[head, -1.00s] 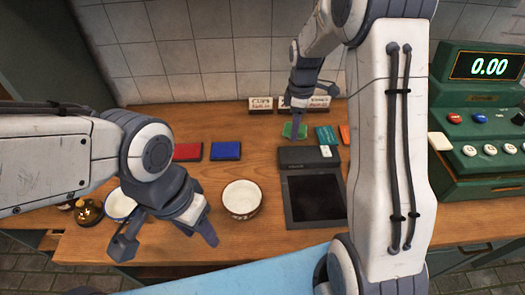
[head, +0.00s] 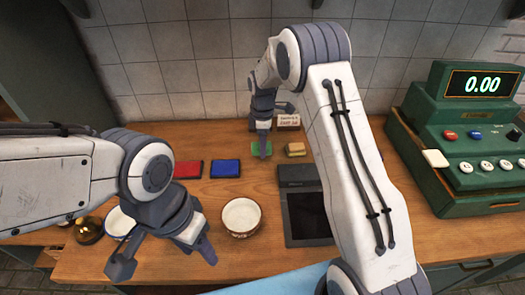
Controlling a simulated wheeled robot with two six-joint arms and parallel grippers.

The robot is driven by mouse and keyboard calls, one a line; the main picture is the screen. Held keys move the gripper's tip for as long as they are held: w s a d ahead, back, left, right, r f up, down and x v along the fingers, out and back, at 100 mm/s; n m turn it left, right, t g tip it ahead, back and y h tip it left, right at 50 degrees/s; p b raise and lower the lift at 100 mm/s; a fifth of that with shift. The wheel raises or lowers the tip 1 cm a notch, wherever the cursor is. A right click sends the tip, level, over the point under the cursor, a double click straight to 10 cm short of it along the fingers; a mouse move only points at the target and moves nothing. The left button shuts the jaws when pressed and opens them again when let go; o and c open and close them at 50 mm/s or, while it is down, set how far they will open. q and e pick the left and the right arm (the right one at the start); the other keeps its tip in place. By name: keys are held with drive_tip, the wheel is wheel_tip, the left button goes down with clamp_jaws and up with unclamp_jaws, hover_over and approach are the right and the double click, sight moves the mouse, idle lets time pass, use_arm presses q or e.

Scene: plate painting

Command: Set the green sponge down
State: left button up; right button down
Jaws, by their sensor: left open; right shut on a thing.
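The green sponge (head: 255,149) is at the back middle of the table, partly hidden behind my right gripper. My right gripper (head: 264,151) points down and is shut on the sponge. I cannot tell whether the sponge touches the tabletop. My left gripper (head: 163,258) is open and empty near the table's front edge, between two bowls.
A tan block (head: 295,149) lies just right of the sponge. Red (head: 188,169) and blue (head: 225,168) pads lie to its left. A white bowl (head: 241,216) and a black tablet-like device (head: 309,215) stand nearer. A green cash register (head: 465,150) is at right.

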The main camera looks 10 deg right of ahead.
wheel_tip(320, 180, down, 4)
drive_tip(key=shift+r+p, duration=0.25)
drive_tip(key=shift+p, duration=0.35)
drive_tip(key=shift+f, duration=0.25)
drive_tip(key=shift+f, duration=0.15)
drive_tip(key=shift+c, duration=0.7)
unclamp_jaws()
